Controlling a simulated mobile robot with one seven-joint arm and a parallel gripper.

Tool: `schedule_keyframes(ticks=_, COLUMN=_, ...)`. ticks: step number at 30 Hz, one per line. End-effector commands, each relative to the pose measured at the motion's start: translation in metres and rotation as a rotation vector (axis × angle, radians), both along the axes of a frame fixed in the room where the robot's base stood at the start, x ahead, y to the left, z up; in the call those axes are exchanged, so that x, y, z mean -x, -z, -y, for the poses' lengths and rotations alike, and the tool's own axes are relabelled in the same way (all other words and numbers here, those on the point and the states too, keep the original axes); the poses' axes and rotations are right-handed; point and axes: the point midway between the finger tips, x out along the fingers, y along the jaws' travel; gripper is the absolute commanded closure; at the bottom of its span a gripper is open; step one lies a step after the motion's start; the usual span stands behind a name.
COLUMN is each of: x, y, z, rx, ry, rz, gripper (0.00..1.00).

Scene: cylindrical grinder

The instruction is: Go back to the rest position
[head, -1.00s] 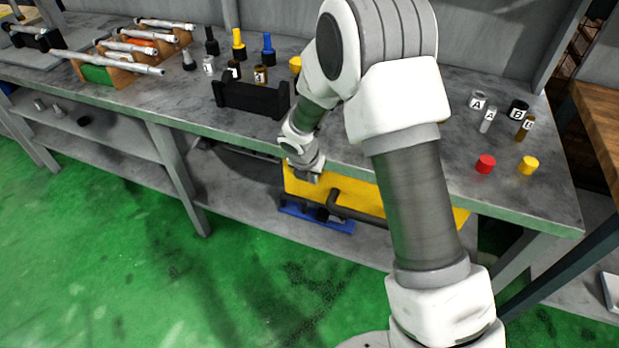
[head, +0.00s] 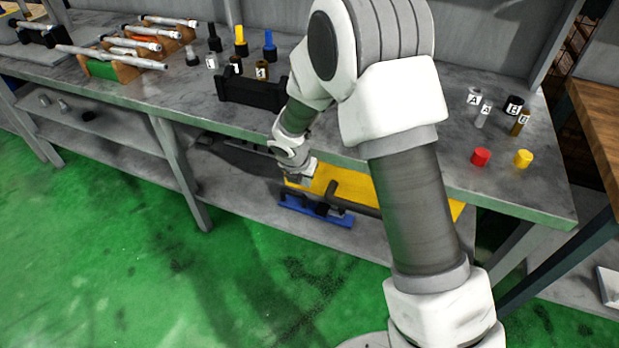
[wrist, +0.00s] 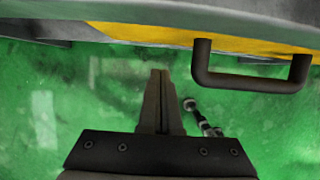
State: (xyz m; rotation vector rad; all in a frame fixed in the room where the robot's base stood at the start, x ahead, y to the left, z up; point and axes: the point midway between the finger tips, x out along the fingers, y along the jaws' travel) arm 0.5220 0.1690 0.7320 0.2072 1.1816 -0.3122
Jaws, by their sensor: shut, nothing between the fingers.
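My gripper (wrist: 160,75) is shut and empty in the wrist view, its two dark fingers together over the green floor (wrist: 60,110). In the head view my arm bends down in front of the workbench (head: 220,112), and its wrist end hangs before the bench's front edge, near the yellow panel under the benchtop. The fingers are too small to make out in the head view.
A yellow panel (head: 360,187) with a dark handle (wrist: 250,85) is close by under the benchtop. A blue rack (head: 330,217) lies on the lower shelf. A black holder (head: 252,94), red cap (head: 480,157) and yellow cap (head: 522,158) stand on top. The floor in front is clear.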

Motion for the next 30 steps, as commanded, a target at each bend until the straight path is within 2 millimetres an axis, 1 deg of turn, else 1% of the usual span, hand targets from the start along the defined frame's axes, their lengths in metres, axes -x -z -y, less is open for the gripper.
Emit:
schedule_keyframes(ticks=1, x=0.003, y=-0.023, z=-0.003, rx=-0.005, ry=-0.001, rz=0.008, gripper=1.0)
schedule_keyframes(ticks=6, x=0.017, y=-0.058, z=-0.008, rx=-0.004, ry=-0.001, rz=0.007, gripper=1.0)
schedule_keyframes(ticks=9, x=0.023, y=-0.072, z=-0.01, rx=-0.003, ry=-0.002, rz=0.005, gripper=1.0)
schedule_keyframes(ticks=14, x=0.029, y=-0.085, z=-0.012, rx=-0.003, ry=0.0, rz=0.004, gripper=1.0)
schedule_keyframes(ticks=22, x=0.031, y=-0.09, z=-0.011, rx=-0.006, ry=0.012, rz=0.007, gripper=1.0)
schedule_keyframes(ticks=23, x=0.031, y=-0.093, z=-0.009, rx=-0.011, ry=0.027, rz=0.011, gripper=1.0)
schedule_keyframes(ticks=26, x=0.033, y=-0.112, z=0.004, rx=-0.041, ry=0.126, rz=0.034, gripper=1.0)
schedule_keyframes(ticks=29, x=0.039, y=-0.141, z=0.025, rx=-0.098, ry=0.306, rz=0.073, gripper=1.0)
schedule_keyframes(ticks=30, x=0.043, y=-0.155, z=0.035, rx=-0.126, ry=0.395, rz=0.091, gripper=1.0)
